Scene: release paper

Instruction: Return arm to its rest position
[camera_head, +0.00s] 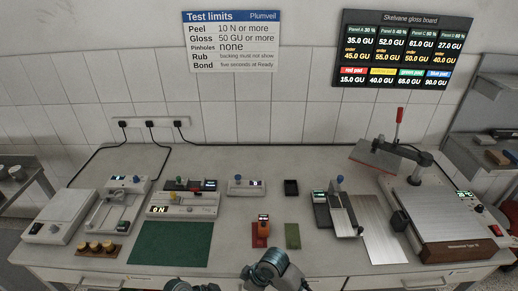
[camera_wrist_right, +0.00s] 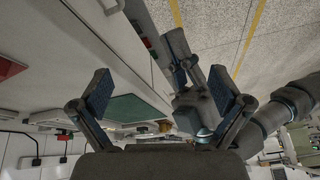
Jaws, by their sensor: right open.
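In the wrist view my right gripper (camera_wrist_right: 160,85) is open, its two blue-padded fingers spread wide with nothing between them. Beyond them my other arm shows, with what looks like my left gripper (camera_wrist_right: 186,72); I cannot tell whether it is open or shut. In the head view only dark, rounded links of my arms show at the bottom edge, in front of the table (camera_head: 330,262). Neither gripper's fingers can be made out there.
A green mat (camera_head: 170,243), an orange device (camera_head: 263,226) on a red patch, a green patch (camera_head: 292,236) and a metal plate (camera_head: 383,230) lie on the table. Several instruments stand behind and beside them. Floor (camera_wrist_right: 225,25) shows in the wrist view.

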